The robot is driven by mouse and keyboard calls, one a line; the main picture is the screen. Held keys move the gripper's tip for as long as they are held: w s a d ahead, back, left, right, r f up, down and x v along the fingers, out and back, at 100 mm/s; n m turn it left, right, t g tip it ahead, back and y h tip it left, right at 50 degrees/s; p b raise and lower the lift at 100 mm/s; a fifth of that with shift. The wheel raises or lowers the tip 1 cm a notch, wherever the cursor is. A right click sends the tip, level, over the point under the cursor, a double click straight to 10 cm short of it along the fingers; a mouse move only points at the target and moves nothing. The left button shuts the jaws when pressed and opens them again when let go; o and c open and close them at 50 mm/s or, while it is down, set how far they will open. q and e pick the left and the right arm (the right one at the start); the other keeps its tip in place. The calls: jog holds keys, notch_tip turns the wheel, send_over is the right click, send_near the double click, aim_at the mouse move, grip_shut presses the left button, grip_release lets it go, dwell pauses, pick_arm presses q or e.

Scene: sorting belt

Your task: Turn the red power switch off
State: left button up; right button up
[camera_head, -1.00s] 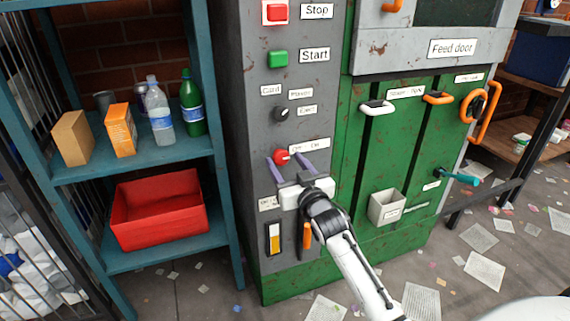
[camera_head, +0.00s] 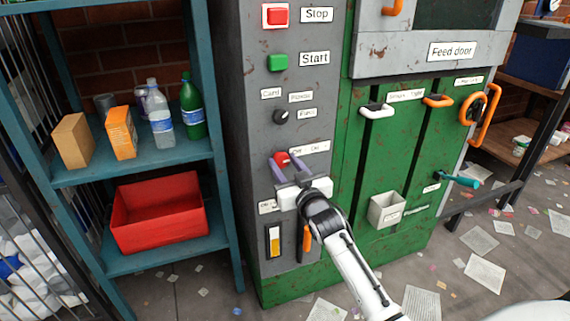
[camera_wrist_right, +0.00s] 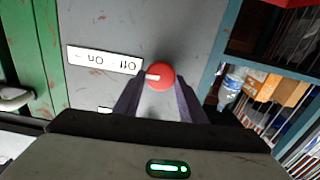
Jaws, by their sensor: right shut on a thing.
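The red power switch (camera_head: 281,159) is a round knob on the grey panel, beside a white Off/On label (camera_head: 309,148). In the right wrist view the red knob (camera_wrist_right: 160,76) has a pale pointer mark directed toward the label (camera_wrist_right: 104,60). My right gripper (camera_head: 287,163) has its two purple fingers closed on either side of the knob, and the fingertips (camera_wrist_right: 160,90) overlap its lower edge in the wrist view. My left gripper is not in view.
Red Stop (camera_head: 275,15) and green Start (camera_head: 278,62) buttons and a black selector knob (camera_head: 281,115) sit above on the same panel. A teal shelf (camera_head: 180,153) with bottles and boxes stands at left. Green machine doors with handles are at right.

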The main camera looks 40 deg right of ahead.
jog(key=n+p, duration=0.1)
jog(key=n, duration=0.1)
jog(key=shift+n, duration=0.4)
jog(key=n+p, duration=0.1)
jog(key=n, duration=0.1)
jog(key=shift+a+n, duration=0.1)
jog(key=shift+n, duration=0.3)
jog(key=n, duration=0.3)
jog(key=shift+f+n+p, duration=0.15)
jog(key=shift+n+p, duration=0.15)
jog(key=n, duration=0.5)
jog(key=shift+a+f, duration=0.1)
jog(key=shift+n, duration=1.8)
jog(key=o, duration=1)
